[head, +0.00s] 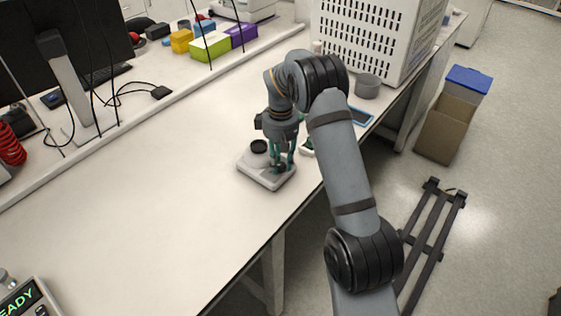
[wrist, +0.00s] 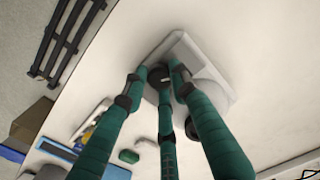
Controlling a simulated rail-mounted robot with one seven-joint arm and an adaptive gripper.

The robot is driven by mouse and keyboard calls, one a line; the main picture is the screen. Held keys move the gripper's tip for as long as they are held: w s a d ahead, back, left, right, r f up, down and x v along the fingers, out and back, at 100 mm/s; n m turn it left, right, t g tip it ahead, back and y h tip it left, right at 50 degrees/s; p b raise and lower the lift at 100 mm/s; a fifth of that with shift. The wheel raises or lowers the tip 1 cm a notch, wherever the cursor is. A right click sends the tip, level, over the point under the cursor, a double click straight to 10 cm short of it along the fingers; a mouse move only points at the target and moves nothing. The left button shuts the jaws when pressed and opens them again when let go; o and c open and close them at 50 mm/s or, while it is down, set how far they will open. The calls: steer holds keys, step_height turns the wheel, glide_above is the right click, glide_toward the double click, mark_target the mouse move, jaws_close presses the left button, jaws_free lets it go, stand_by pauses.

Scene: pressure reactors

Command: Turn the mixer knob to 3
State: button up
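The mixer (head: 250,167) is a small light-grey unit on the bench, with a dark round top (head: 259,146) at its back left. It also shows in the wrist view (wrist: 209,75). My gripper (head: 281,161) points down over the mixer's right-hand end, its green fingers around the dark knob (wrist: 158,73). In the wrist view the fingertips (wrist: 158,80) stand close on several sides of the knob. Whether they touch it is not clear. The fingers partly hide the knob, and no number or mark on it can be read.
A white perforated housing (head: 372,35) and a grey round container (head: 368,86) stand beyond my arm. A blue-edged flat item (head: 361,117) lies near the bench edge. A monitor (head: 65,45) and colored boxes (head: 211,46) are at the back left. The bench left of the mixer is clear.

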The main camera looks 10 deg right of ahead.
steer(key=shift+a, duration=0.1)
jaws_close()
steer(key=shift+w+m, duration=0.1)
steer(key=shift+m, duration=0.3)
steer(key=shift+m+b, duration=0.8)
steer(key=shift+m, duration=0.2)
steer(key=m+b, duration=0.1)
steer(key=m, duration=0.2)
steer(key=shift+w+m+b, duration=0.1)
steer(key=shift+m+b, duration=0.2)
steer(key=m+b, duration=0.2)
steer(key=m, duration=0.4)
steer(key=shift+r, duration=0.1)
steer(key=m+b, duration=0.1)
steer(key=m, duration=0.2)
steer(key=m+b, duration=0.1)
steer(key=m, duration=0.1)
steer(key=shift+d+m+b, duration=0.2)
steer(key=shift+m+b, duration=0.1)
steer(key=shift+m, duration=0.1)
steer(key=m+b, duration=0.1)
steer(key=m, duration=0.4)
steer(key=shift+d+m+b, duration=0.1)
steer(key=shift+m+b, duration=0.2)
steer(key=shift+b, duration=0.05)
steer(key=shift+r, duration=0.1)
